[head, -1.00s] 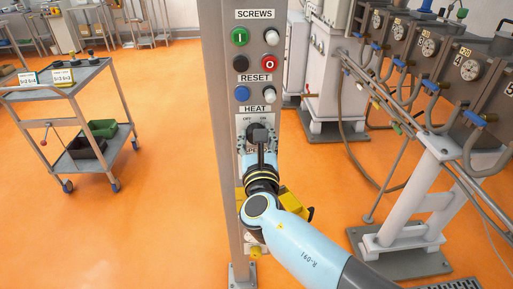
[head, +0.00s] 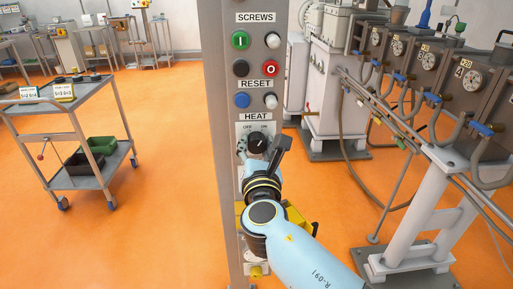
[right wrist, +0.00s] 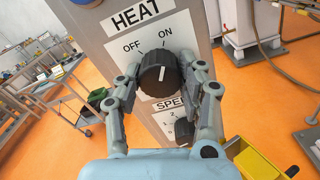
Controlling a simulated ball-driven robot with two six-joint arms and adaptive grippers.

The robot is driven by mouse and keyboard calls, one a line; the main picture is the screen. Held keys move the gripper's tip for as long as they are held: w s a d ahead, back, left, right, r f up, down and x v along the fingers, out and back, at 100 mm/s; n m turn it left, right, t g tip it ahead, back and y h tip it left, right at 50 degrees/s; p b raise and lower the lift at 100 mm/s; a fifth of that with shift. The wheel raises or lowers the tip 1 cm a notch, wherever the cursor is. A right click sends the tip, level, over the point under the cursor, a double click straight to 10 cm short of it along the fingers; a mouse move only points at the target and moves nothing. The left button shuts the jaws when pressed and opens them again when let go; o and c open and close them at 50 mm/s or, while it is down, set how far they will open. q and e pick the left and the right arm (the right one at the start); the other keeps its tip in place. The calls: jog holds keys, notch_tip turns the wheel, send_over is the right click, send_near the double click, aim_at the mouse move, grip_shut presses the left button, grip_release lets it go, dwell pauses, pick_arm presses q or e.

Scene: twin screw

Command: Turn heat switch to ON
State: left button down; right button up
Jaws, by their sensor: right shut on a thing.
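The heat switch is a black round knob (head: 257,143) under the HEAT label on the grey control column, with OFF at its upper left and ON at its upper right. My right gripper (head: 262,151) is at it from below. In the right wrist view the gripper (right wrist: 165,85) has one finger on each side of the knob (right wrist: 160,73) and is shut on it. The knob's white mark points up in that view, roughly toward the ON label (right wrist: 165,32). My left gripper is not in view.
The control column (head: 228,205) also carries SCREWS and RESET buttons above the knob. A yellow box (head: 297,213) is on the column's lower part behind my arm. A grey trolley (head: 75,130) stands at left and machinery with pipes at right. Orange floor lies clear between.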

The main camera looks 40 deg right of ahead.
jog(key=o, duration=1.2)
